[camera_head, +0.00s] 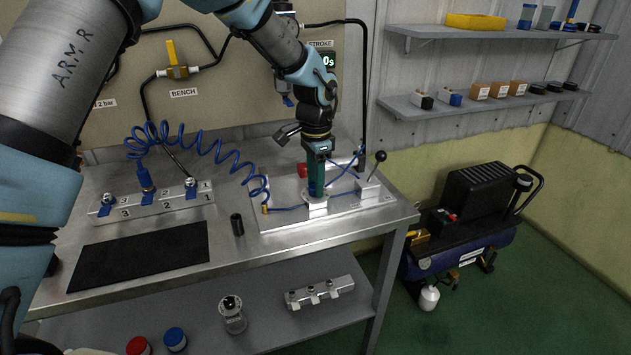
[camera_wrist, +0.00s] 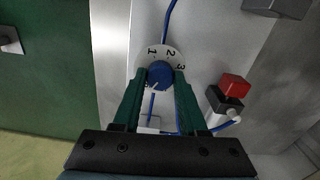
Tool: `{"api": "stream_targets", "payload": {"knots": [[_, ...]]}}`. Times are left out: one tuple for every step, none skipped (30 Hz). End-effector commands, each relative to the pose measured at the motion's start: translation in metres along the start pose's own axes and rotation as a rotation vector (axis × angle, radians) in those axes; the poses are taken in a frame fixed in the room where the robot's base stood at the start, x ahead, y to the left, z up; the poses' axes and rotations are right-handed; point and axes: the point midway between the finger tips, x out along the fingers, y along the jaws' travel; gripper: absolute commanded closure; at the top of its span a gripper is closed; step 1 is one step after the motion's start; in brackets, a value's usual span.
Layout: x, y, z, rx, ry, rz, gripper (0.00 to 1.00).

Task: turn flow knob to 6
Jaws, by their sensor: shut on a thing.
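The blue flow knob (camera_wrist: 159,74) sits on a white dial ring (camera_wrist: 152,50) marked 1, 2 and 3 along its visible far side. The rest of the scale is hidden by my gripper. A white pointer line shows on the knob, aimed toward the lower left in the wrist view. My gripper (camera_wrist: 160,82) has its green fingers shut on the knob, one on each side. In the head view my gripper (camera_head: 318,178) points down over the metal plate (camera_head: 275,226) at the right end of the bench, and the knob is mostly hidden there.
A red button block (camera_wrist: 234,88) stands right of the knob. A black-ball lever (camera_head: 380,157) rises at the plate's right. A coiled blue hose (camera_head: 200,150) runs left to a numbered manifold (camera_head: 140,205).

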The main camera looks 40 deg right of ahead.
Motion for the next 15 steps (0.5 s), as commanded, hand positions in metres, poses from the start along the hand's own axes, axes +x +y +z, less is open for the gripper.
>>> {"api": "stream_targets", "payload": {"knots": [[-0.0012,-0.0007,-0.0007,0.012,0.002,-0.002,1.0],[-0.0012,-0.0007,-0.0007,0.018,0.002,-0.002,1.0],[-0.0012,-0.0007,-0.0007,0.024,0.002,-0.002,1.0],[-0.0012,-0.0008,-0.0007,0.028,0.002,-0.002,1.0],[-0.0012,-0.0008,-0.0007,0.031,0.002,-0.002,1.0],[-0.0013,-0.0008,-0.0007,0.035,0.002,-0.003,1.0],[-0.0012,-0.0008,-0.0007,0.037,0.002,-0.002,1.0],[-0.0012,-0.0008,-0.0007,0.038,0.002,-0.003,1.0],[-0.0012,-0.0008,-0.0007,0.039,0.002,-0.003,1.0],[-0.0012,-0.0007,-0.0008,0.04,0.002,-0.002,1.0],[-0.0012,-0.0007,-0.0008,0.04,0.002,-0.003,1.0],[-0.0012,-0.0008,-0.0007,0.04,0.002,-0.003,1.0],[-0.0012,-0.0007,-0.0008,0.04,0.002,-0.003,1.0],[-0.0012,-0.0008,-0.0008,0.04,0.002,-0.003,1.0],[-0.0012,-0.0007,-0.0008,0.04,0.002,-0.003,1.0]]}}
